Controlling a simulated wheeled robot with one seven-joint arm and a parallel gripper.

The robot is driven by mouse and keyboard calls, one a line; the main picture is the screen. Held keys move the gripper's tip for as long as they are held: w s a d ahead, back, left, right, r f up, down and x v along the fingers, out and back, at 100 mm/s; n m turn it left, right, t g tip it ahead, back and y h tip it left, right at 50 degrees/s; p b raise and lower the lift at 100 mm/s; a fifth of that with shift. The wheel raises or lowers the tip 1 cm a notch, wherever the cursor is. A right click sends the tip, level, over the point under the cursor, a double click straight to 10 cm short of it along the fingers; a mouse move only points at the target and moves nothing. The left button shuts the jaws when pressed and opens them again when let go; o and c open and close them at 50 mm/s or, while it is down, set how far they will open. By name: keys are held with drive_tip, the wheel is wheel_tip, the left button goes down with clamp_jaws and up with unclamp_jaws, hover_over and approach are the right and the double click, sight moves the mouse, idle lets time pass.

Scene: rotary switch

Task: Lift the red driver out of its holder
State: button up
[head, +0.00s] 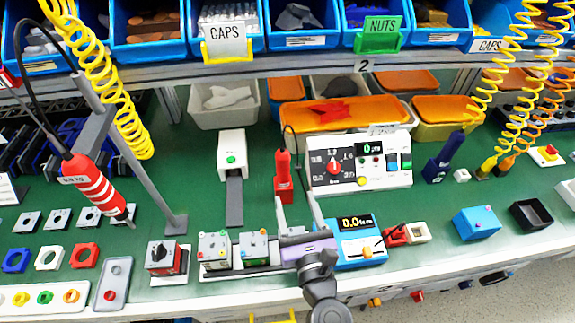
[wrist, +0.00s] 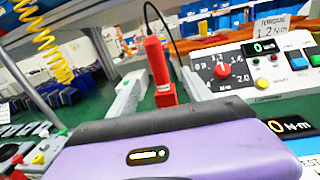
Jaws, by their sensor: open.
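The red driver (head: 282,163) stands upright in a red holder (head: 284,190) on the green bench, left of the white control box. A thin black cord rises from its top. In the wrist view the driver (wrist: 157,62) and its holder (wrist: 165,97) appear between my two fingers, farther out than the tips. My gripper (head: 296,203) is open and empty, with its purple body low over the front of the bench. Its fingers point toward the driver and do not appear to touch it. The inside of the holder is hidden.
The white control box (head: 360,163) with a red rotary knob (head: 334,167) stands close right of the driver. A blue meter (head: 358,240) is beside my gripper. Grey fixtures (head: 232,250) stand left of it. A red-and-white driver (head: 92,185) hangs at the left. A dark blue driver (head: 446,155) stands right.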

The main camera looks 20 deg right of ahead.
sight(284, 173)
drive_tip(key=p+x, duration=0.1)
drive_tip(key=x, duration=0.4)
drive_tip(key=shift+w, duration=0.3)
drive_tip(key=shift+p+x, duration=0.45)
drive_tip(key=shift+x, duration=2.75)
drive_tip(key=shift+a+f, duration=0.15)
drive_tip(key=shift+a, duration=0.05)
clamp_jaws()
